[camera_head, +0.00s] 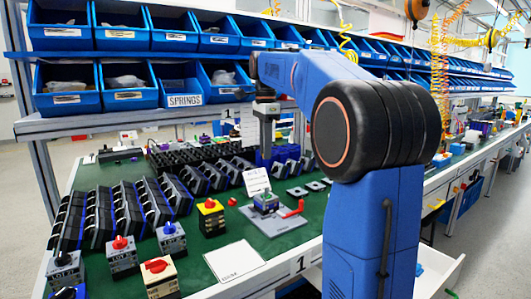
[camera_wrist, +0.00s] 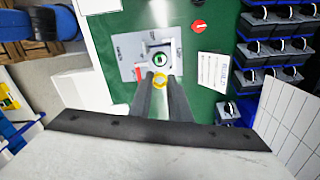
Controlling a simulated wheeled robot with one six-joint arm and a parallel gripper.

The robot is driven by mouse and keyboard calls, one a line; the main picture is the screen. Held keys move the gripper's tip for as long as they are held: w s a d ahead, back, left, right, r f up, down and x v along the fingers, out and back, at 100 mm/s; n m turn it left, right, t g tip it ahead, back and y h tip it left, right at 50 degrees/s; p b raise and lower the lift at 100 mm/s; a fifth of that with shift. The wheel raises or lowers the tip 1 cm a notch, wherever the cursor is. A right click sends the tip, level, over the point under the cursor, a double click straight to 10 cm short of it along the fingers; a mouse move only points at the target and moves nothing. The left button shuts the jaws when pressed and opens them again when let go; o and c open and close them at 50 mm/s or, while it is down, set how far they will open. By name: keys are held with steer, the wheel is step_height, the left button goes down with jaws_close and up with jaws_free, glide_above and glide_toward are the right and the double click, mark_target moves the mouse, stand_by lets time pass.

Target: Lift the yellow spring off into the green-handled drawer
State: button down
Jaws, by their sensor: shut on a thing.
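The yellow spring (camera_wrist: 160,81) shows in the wrist view as a small ring between my fingertips. My gripper (camera_wrist: 163,84) is shut on it. Just beyond the fingertips is a switch body with a green centre (camera_wrist: 160,60), on a grey fixture plate (camera_wrist: 127,48) with a red lever (camera_wrist: 138,72). The same fixture plate shows in the head view (camera_head: 284,222). I cannot tell the exact gap between spring and switch. In the head view, a pale drawer (camera_head: 440,272) stands open at the lower right, partly behind my arm.
Blue bins (camera_head: 184,88) line the shelf above.

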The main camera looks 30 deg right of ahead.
steer(key=shift+r, duration=2.5)
